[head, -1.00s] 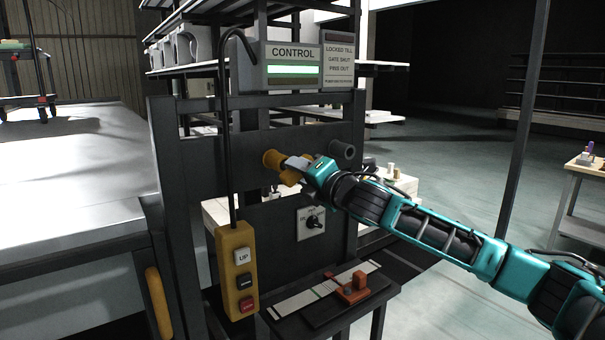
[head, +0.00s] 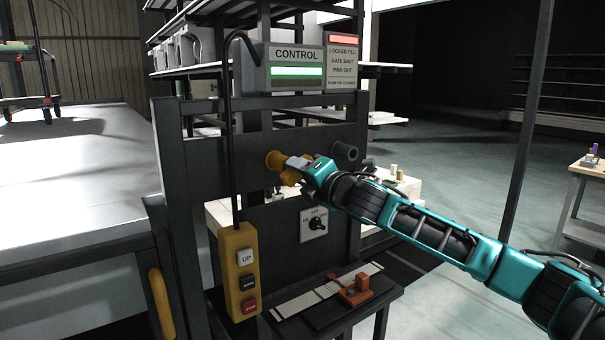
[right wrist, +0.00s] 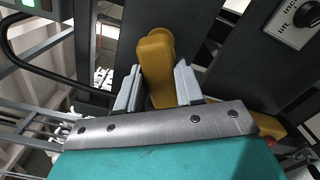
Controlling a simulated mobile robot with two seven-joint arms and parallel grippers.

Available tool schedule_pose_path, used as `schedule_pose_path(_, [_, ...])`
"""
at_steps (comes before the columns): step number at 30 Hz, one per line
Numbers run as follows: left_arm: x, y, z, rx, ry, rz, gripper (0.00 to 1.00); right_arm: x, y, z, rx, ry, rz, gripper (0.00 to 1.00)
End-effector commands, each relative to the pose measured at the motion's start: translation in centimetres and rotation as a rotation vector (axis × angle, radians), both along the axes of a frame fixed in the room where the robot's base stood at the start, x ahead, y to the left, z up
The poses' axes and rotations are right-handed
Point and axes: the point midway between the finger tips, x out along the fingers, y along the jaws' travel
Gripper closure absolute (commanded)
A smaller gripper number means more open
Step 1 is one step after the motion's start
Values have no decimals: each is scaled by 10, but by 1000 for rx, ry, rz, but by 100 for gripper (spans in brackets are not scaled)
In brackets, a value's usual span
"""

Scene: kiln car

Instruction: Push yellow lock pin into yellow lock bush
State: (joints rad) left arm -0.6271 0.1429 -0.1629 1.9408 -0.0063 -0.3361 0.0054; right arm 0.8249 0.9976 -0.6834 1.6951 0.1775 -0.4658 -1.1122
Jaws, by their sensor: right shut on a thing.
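The yellow lock bush (head: 273,160) is a short round collar on the dark upright plate below the control box. The yellow lock pin (head: 289,178) shows as a yellow grip at the bush; its shaft is hidden, so I cannot tell its exact depth. My right gripper (head: 297,165) reaches in from the right and is shut on the pin. In the right wrist view the yellow pin (right wrist: 157,62) stands between the two grey fingers of the gripper (right wrist: 158,88). My left gripper is out of view.
A dark round stub (head: 345,151) juts from the plate just right of my gripper. A control box (head: 295,68) with a green light and a sign with a red light (head: 342,39) sit above. A yellow pendant (head: 240,270) hangs at lower left. A rotary switch (head: 314,225) is below.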

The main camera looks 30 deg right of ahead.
Motion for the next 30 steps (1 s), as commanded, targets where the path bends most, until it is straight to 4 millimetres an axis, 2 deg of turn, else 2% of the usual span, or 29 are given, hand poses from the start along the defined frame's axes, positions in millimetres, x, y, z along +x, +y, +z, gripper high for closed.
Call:
schedule_pose_path(11, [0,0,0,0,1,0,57,0,0,2,1,-3,1,100])
schedule_pose_path(12, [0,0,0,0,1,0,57,0,0,2,1,-3,1,60])
schedule_pose_path(20, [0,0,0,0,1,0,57,0,0,1,1,-1,1,35])
schedule_pose_path(25, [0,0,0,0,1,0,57,0,0,0,1,0,0,34])
schedule_pose_path(28, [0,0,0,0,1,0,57,0,0,-1,1,3,-1,26])
schedule_pose_path(30, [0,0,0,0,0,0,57,0,0,-1,1,2,0,26])
